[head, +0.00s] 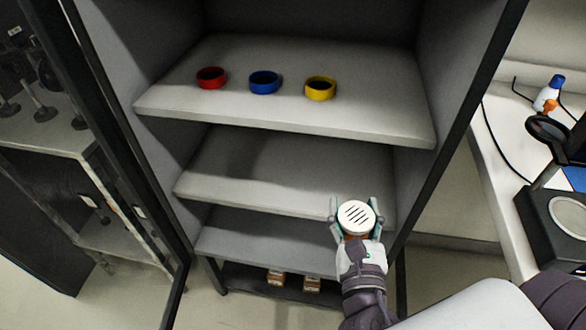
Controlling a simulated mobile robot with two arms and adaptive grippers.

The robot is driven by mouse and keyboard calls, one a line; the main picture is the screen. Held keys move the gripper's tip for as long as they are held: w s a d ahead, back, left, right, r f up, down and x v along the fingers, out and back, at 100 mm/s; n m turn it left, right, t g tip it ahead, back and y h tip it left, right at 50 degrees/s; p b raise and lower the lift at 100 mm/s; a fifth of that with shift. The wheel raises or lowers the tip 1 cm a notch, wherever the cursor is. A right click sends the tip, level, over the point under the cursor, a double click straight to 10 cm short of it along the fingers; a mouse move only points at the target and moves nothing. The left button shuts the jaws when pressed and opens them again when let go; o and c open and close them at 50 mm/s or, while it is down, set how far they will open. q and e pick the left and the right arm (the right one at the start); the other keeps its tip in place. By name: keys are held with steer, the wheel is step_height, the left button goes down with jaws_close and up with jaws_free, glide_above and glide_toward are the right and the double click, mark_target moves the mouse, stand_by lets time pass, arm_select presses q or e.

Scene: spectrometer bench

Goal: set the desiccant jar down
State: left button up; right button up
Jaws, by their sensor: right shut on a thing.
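The desiccant jar (356,215) shows its round white lid with dark slots, and a little orange shows below the lid. My right gripper (355,226) is shut on the jar, with a finger on either side of it. In the picture the jar overlaps the right front part of the middle shelf (270,176) of the open cabinet. I cannot tell whether the jar touches the shelf. The jar's underside is hidden by the gripper and lid. My left gripper is not in view.
The upper shelf (290,118) holds a red ring (211,78), a blue ring (263,83) and a yellow ring (320,89). The middle shelf is otherwise bare. Small boxes (277,278) sit at the bottom. A bench with a bottle (548,93) stands at right.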

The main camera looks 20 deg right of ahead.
steer(key=shift+s+d+f+h+b, duration=0.1)
steer(key=shift+d+f+h+b, duration=0.15)
steer(key=shift+f, duration=0.25)
steer(key=shift+d+m, duration=0.1)
steer(key=shift+m, duration=0.2)
steer(key=f+b+x, duration=0.1)
steer(key=x, duration=0.5)
steer(key=d+f+b+x, duration=0.1)
steer(key=x, duration=0.5)
steer(key=s+d+f+b+x, duration=0.1)
steer(key=x, duration=0.6)
steer(key=shift+w+d+f+b, duration=0.1)
steer(key=shift+d+f+b, duration=0.15)
steer(key=shift+b, duration=0.1)
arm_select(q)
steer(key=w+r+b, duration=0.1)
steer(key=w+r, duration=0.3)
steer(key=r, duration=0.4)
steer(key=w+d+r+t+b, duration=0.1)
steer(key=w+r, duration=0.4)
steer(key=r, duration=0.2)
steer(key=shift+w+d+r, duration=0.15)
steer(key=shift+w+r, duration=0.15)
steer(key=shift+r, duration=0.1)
arm_select(e)
step_height(320, 180, down, 4)
steer(key=shift+w+d+r, duration=0.1)
steer(key=shift+w+r, duration=0.05)
steer(key=shift+r, duration=0.1)
steer(key=shift+f, duration=0.1)
